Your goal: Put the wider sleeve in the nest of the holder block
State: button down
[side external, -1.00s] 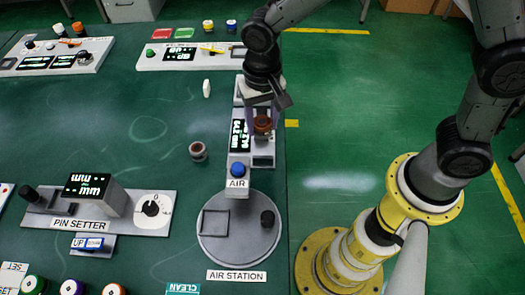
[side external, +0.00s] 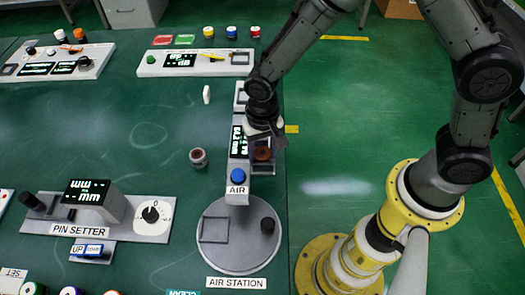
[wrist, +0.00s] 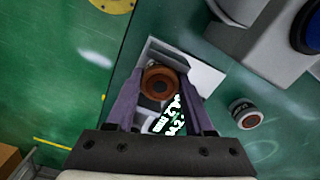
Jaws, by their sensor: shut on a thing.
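My gripper (wrist: 162,90) points down at the station with the AIR label and is shut on a brown-orange sleeve (wrist: 163,80). The sleeve is a round ring with a dark centre, between the two purple fingers. It also shows in the side view (side external: 263,153), under my wrist. A grey holder block (side external: 268,172) lies beneath it; the sleeve is over or at the block, and I cannot tell whether it touches or is seated. The nest is hidden. A second sleeve, grey with a dark red top (side external: 198,158), stands apart on the table to the left.
The blue-buttoned AIR unit (side external: 237,178) and its display stand close on the left of my gripper. The round AIR STATION plate (side external: 238,252) is in front. The PIN SETTER (side external: 95,205) is at left. A small white piece (side external: 206,94) lies on otherwise clear green table.

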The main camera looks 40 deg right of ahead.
aim_at(263, 153)
jog(key=shift+f, duration=0.1)
jog(key=shift+c, duration=1.4)
grip_release()
notch_tip(263, 153, up, 14)
jog(key=s+d+r+n+t, duration=0.2)
jog(key=s+d+r, duration=0.3)
jog(key=s+d, duration=0.3)
jog(key=s+d+r+n+t, duration=0.2)
jog(key=s+d+r, duration=0.3)
jog(key=s+d, duration=0.3)
jog(key=shift+s+d+r+n+t, duration=0.35)
jog(key=shift+d+t, duration=0.15)
jog(key=shift+t, duration=0.2)
jog(key=shift+o, duration=0.5)
jog(key=shift+s+d+f, duration=0.15)
jog(key=shift+s, duration=0.2)
